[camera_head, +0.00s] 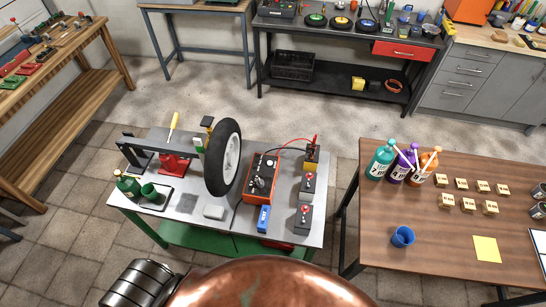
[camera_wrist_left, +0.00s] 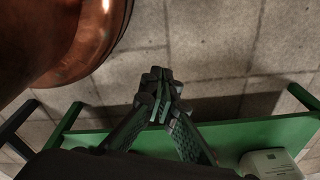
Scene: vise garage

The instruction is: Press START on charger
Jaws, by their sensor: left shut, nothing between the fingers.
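The charger (camera_head: 262,178) is an orange-red box with a dark face, standing on the right half of the grey-topped green bench (camera_head: 183,205). A red and a black cable run from it to a small block at its right. Its START button is too small to make out. My left gripper (camera_wrist_left: 158,80) shows only in the left wrist view, shut and empty, its dark fingertips together above the tiled floor and the green edge of a bench. The charger does not show in that view. My right gripper is in neither view.
A wheel (camera_head: 224,158) stands upright left of the charger. A blue box (camera_head: 263,219) lies in front of it, and red-knobbed switch boxes (camera_head: 303,217) stand at its right. A brown table (camera_head: 430,240) with bottles is to the right. A white object (camera_wrist_left: 270,164) sits low right.

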